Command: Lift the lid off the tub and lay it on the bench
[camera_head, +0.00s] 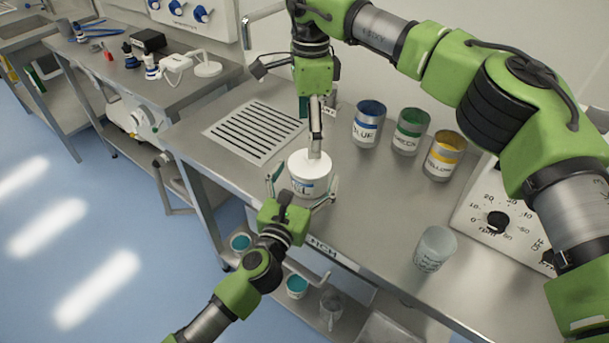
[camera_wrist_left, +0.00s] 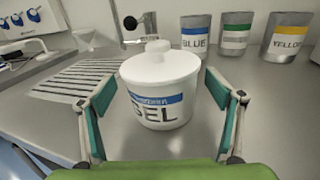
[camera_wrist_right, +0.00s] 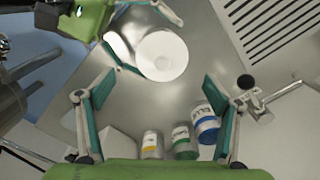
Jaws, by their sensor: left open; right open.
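The white tub (camera_head: 306,186) with a blue label reading GEL stands upright on the steel bench (camera_head: 340,215). It also shows in the left wrist view (camera_wrist_left: 163,116). Its white lid (camera_wrist_left: 158,66) with a round knob (camera_wrist_left: 158,46) sits on top. My left gripper (camera_head: 301,190) is open, with one finger on each side of the tub; I cannot tell whether they touch it. My right gripper (camera_head: 316,137) is open above and beside the lid in the head view, hiding the knob there. In the right wrist view the lid (camera_wrist_right: 163,56) lies beyond the right fingertips.
Blue (camera_head: 368,125), green (camera_head: 410,132) and yellow (camera_head: 444,155) labelled cans stand behind the tub. A slotted grille (camera_head: 254,131) lies to its left. A clear beaker (camera_head: 435,249) and a dial unit (camera_head: 497,222) are at the right. Bare bench lies between tub and beaker.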

